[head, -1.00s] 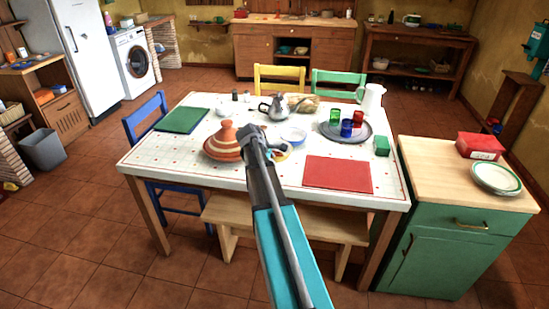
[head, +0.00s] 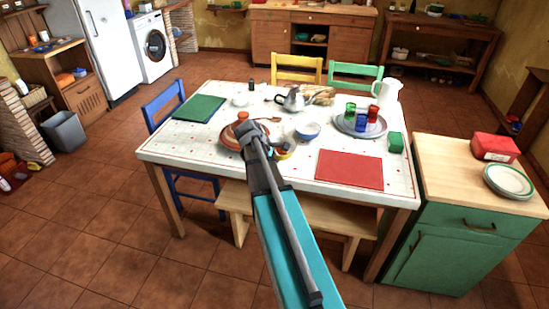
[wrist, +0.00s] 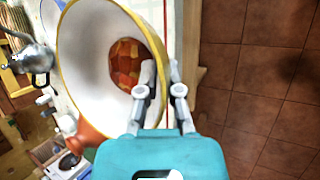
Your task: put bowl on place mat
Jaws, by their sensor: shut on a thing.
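My gripper (wrist: 163,78) is shut on the rim of a white bowl (wrist: 88,62) with a yellow rim and an orange-red patterned patch inside. One finger is inside the bowl, the other outside. In the head view my gripper (head: 253,148) is over the near middle of the table, and my arm hides most of the bowl. The red place mat (head: 348,169) lies bare to the right of my gripper. The green place mat (head: 200,108) lies bare at the far left. A blue and white bowl (head: 307,131) stands between my gripper and the tray.
An orange tagine (head: 231,138) is just left of my gripper, partly hidden. A silver teapot (head: 292,99) stands behind. A grey tray (head: 344,127) with coloured cups and a green box (head: 396,142) are at the right. A bench (head: 237,208) is under the near edge.

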